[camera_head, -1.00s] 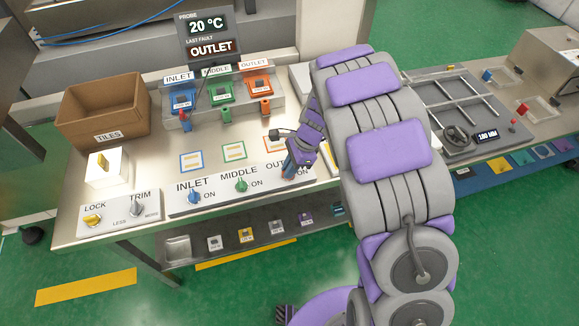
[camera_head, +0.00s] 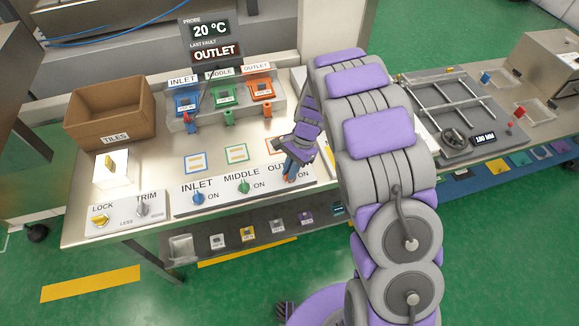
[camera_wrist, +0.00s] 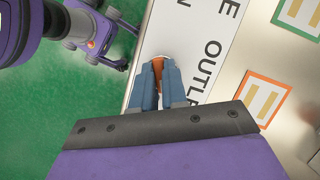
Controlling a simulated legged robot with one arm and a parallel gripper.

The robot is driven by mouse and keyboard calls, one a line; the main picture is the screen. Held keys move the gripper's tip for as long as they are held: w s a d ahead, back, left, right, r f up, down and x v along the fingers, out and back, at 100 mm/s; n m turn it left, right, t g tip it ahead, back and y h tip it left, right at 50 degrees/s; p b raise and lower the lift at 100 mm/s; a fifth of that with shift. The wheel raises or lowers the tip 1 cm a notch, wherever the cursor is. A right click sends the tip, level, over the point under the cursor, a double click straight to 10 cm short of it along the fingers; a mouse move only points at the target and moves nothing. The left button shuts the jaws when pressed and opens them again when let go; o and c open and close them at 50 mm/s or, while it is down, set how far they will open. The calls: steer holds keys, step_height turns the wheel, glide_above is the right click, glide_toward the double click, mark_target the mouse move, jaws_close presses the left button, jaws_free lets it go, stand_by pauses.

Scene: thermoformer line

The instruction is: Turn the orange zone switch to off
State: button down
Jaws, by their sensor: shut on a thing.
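The orange zone switch (camera_wrist: 171,77) is at the OUTLET end of the white switch panel (camera_head: 225,198). In the wrist view its orange knob shows between the two blue fingers of my gripper (camera_wrist: 162,72), which are shut on it. In the head view my gripper (camera_head: 290,174) comes down on the panel's right end, and its fingers and wrist hide the switch. The knob's exact angle cannot be read. The blue INLET switch (camera_head: 198,198) and the green MIDDLE switch (camera_head: 243,187) stand to its left, each with an ON mark.
A LOCK and TRIM panel (camera_head: 125,217) lies at the left, with a cardboard TILES box (camera_head: 110,112) behind. Blue, green and orange units (camera_head: 262,90) stand at the back under a display (camera_head: 211,41) reading 20 °C, OUTLET. An orange-framed square (camera_wrist: 262,97) lies beside the panel.

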steer(key=shift+w+r+n+h, duration=0.1)
steer(key=shift+w+n+h, duration=0.15)
steer(key=shift+n, duration=0.75)
steer(key=shift+n+g+h+p, duration=0.35)
steer(key=shift+n+p, duration=0.15)
steer(key=shift+n, duration=0.4)
steer(key=n+h, duration=0.1)
steer(key=n, duration=0.1)
steer(key=shift+a+n+p, duration=0.15)
steer(key=shift+n+p, duration=0.15)
steer(key=shift+n, duration=0.1)
steer(key=n+h+p, duration=0.1)
steer(key=n+h, duration=0.1)
steer(key=n, duration=0.4)
steer(key=shift+a, duration=0.15)
steer(key=c, duration=1.2)
jaws_free()
steer(key=shift+a, duration=0.1)
steer(key=shift+o, duration=0.2)
